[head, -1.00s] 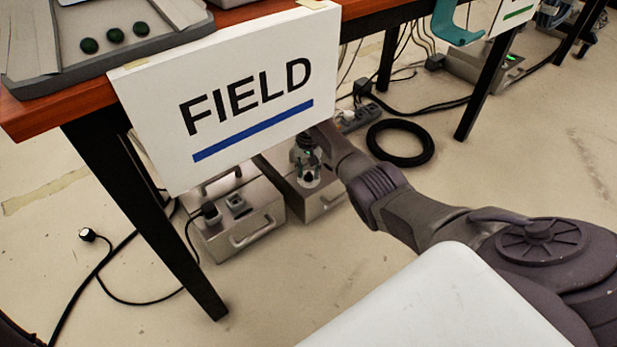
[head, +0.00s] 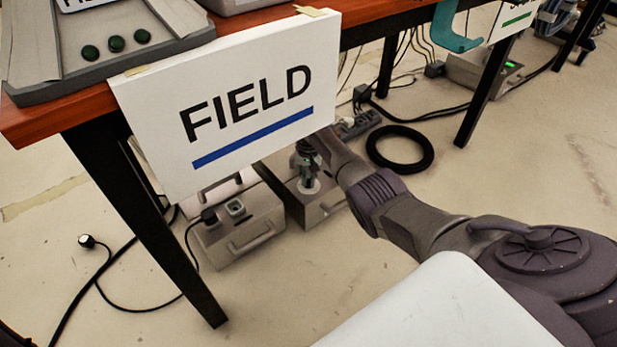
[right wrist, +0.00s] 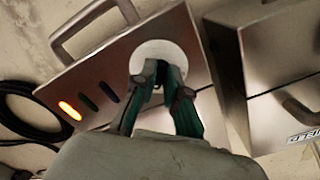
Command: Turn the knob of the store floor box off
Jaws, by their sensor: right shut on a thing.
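A grey metal floor box (head: 318,205) stands under the FIELD table, with a white round dial plate (head: 309,187) on top. In the right wrist view the box (right wrist: 112,62) shows the white dial plate (right wrist: 163,54), an orange lit lamp (right wrist: 70,111) and two dark lamps. My right gripper (head: 305,168) reaches down to the dial from above. In the right wrist view its green-padded fingers (right wrist: 158,74) are shut over the plate's centre, on the knob, which they mostly hide. No store label is readable on this box. My left gripper is not in view.
A second metal box (head: 240,235) with a plug stands close to the left. The FIELD sign (head: 225,110) hangs above both boxes. A table leg (head: 150,220), loose cable (head: 100,275) and black cable coil (head: 400,147) are nearby. Another box (head: 485,72) shows a green light farther back.

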